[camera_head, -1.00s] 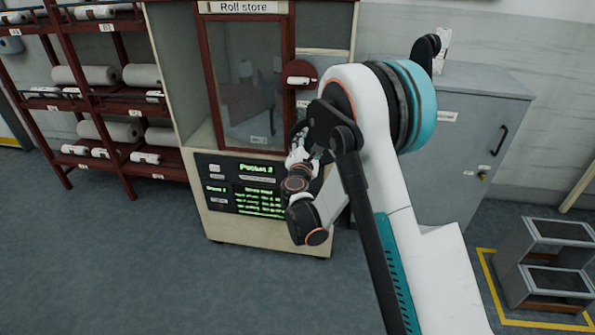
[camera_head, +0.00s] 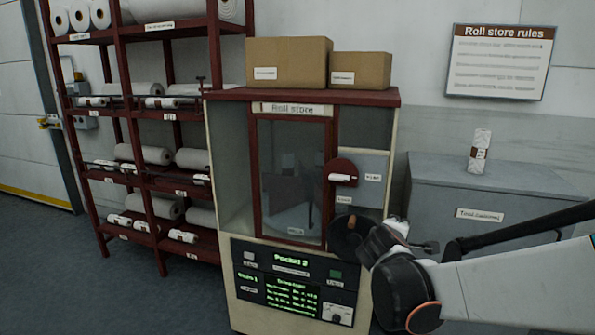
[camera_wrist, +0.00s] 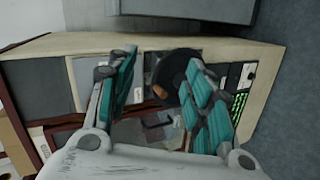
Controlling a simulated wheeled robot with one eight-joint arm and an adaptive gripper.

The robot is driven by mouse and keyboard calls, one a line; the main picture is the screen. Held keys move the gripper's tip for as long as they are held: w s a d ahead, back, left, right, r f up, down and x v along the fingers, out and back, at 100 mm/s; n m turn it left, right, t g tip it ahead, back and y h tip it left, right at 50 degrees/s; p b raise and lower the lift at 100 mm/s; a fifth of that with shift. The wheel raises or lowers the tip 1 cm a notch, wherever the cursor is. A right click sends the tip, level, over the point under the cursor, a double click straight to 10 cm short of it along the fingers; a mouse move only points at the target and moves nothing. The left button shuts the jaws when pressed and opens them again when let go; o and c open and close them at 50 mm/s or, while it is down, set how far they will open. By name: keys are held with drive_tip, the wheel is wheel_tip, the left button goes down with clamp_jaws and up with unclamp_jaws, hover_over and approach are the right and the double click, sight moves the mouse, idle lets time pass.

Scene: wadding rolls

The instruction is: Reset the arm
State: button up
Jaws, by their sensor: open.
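My arm reaches in from the right in the head view, in front of the lower right of the Roll store cabinet (camera_head: 228,170). My gripper shows in the wrist view (camera_wrist: 163,62) with its two teal-padded fingers spread apart and nothing between them. In the head view the gripper is mostly hidden behind my own wrist links. Beyond the fingers in the wrist view is the cabinet front, turned sideways, with a dark round dial with a brown grip (camera_wrist: 168,82). The dial also shows in the head view (camera_head: 343,240), partly hidden by my wrist.
A red rack (camera_head: 163,118) with several white rolls stands at the left. Two cardboard boxes (camera_head: 287,62) sit on the cabinet. A grey cabinet (camera_head: 490,190) with a small upright white roll (camera_head: 479,150) stands at the right. The floor at left is clear.

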drive_tip(key=s+a+f+m+g+y, duration=0.1)
drive_tip(key=s+m+y, duration=0.1)
drive_tip(key=s, duration=0.8)
drive_tip(key=s+a+f+m+g+y, duration=0.1)
drive_tip(key=s+m, duration=0.4)
drive_tip(key=s, duration=0.5)
drive_tip(key=s+a+f+m+g+y, duration=0.1)
drive_tip(key=s+a+m+g+y, duration=0.1)
drive_tip(key=s, duration=0.8)
drive_tip(key=shift+a+f+m+g+y, duration=0.3)
drive_tip(key=shift+m+y, duration=0.2)
drive_tip(key=shift+m, duration=0.6)
idle(0.5)
